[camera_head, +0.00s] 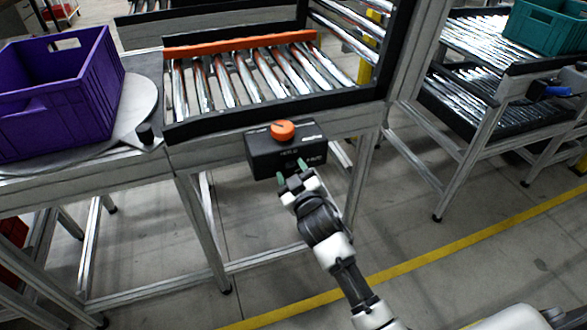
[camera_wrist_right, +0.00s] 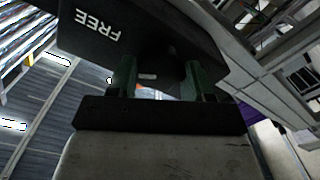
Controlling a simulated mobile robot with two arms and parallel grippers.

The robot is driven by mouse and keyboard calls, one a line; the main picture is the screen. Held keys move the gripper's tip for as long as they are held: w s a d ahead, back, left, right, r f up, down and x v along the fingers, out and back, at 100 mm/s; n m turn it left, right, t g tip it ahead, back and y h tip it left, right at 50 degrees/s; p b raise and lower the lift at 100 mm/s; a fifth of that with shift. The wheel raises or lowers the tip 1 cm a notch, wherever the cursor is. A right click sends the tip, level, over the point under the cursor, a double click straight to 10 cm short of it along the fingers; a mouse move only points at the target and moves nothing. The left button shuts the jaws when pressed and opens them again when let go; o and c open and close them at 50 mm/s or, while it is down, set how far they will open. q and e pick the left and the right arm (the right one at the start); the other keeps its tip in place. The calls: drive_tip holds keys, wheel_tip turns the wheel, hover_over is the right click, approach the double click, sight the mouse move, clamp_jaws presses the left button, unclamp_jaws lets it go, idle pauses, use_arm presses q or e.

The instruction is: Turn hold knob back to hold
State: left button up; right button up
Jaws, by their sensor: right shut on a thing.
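A black control box (camera_head: 262,157) is fixed to the front rail of the roller table, with an orange round cap (camera_head: 283,130) on its top. Pale lettering marks its front; in the right wrist view the box (camera_wrist_right: 125,22) shows the word FREE, upside down. My right gripper (camera_head: 292,172) is at the lower front of the box, its green fingers pointing at it. In the wrist view the gripper (camera_wrist_right: 160,80) is shut on a dark part, which I take to be the hold knob (camera_wrist_right: 165,70). The fingers and shadow hide most of it, so its setting cannot be read. My left gripper is out of view.
A roller conveyor with an orange bar (camera_head: 240,43) lies behind the box. A purple crate (camera_head: 60,95) stands on a round plate (camera_head: 138,103) at left. A teal crate (camera_head: 548,27) is at the far right. Table legs stand below; the floor between the tables is open.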

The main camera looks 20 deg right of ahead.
drive_tip(key=n, duration=0.2)
drive_tip(key=shift+n+p, duration=0.35)
drive_tip(key=shift+n, duration=0.05)
drive_tip(key=n, duration=0.3)
drive_tip(key=shift+n+p, duration=0.3)
drive_tip(key=shift+p, duration=0.05)
drive_tip(key=n, duration=0.6)
drive_tip(key=shift+a+f+p, duration=0.1)
drive_tip(key=shift+f+p, duration=0.05)
drive_tip(key=shift+p, duration=0.15)
drive_tip(key=o, duration=0.9)
drive_tip(key=shift+s, duration=0.1)
drive_tip(key=s, duration=1)
drive_tip(key=shift+s+d, duration=0.2)
drive_tip(key=shift+s, duration=0.1)
